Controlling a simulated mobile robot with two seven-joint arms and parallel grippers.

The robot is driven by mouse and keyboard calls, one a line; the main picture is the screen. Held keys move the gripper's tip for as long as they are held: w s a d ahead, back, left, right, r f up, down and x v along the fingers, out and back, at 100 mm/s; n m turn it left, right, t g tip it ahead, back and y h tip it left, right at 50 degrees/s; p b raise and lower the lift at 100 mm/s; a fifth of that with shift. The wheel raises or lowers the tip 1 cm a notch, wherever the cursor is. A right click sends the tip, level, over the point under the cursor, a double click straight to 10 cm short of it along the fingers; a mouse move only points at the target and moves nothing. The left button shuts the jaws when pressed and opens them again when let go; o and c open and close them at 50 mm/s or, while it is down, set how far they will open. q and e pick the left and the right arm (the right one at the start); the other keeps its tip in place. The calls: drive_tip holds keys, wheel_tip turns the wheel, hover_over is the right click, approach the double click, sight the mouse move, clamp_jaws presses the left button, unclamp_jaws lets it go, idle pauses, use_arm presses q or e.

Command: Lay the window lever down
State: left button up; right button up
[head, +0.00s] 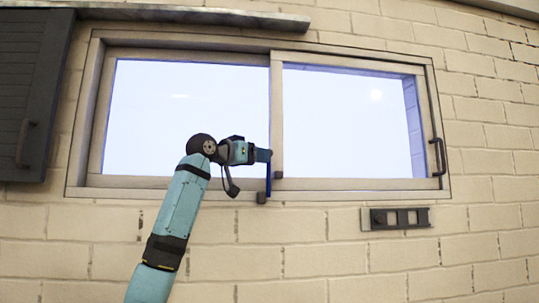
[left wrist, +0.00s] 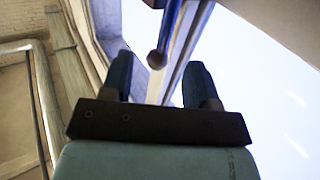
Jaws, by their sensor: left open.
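The window (head: 192,110) has two panes with a frame post between them. A narrow blue bar, seemingly the window lever (head: 268,183), hangs upright at the foot of this post, with a dark knob at its lower end. My left gripper (head: 265,156) is at the post beside the bar's upper part. In the left wrist view, my open fingers (left wrist: 158,66) stand apart, with the lever's dark knob (left wrist: 156,60) appearing between the tips. Whether they touch it I cannot tell. My gripper partly hides the lever in the head view. My right gripper is not in view.
A dark handle (head: 437,157) sits on the window's right side. A dark wall plate (head: 396,218) is below the right pane. A dark shutter (head: 33,95) with a handle is at the left. A ledge (head: 180,14) runs above. The brick wall below is mostly clear.

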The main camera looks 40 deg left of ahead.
sight(269, 174)
use_arm(q)
drive_tip(key=w+p, duration=0.1)
drive_tip(key=w, duration=0.3)
drive_tip(key=shift+w+d+r, duration=0.1)
drive_tip(key=shift+w+d, duration=0.05)
drive_tip(key=shift+w, duration=0.5)
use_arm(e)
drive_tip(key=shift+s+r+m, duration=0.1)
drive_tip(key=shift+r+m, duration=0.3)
use_arm(q)
drive_tip(key=c, duration=1)
clamp_jaws()
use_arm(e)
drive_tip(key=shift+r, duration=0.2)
use_arm(q)
drive_tip(key=shift+s, duration=0.15)
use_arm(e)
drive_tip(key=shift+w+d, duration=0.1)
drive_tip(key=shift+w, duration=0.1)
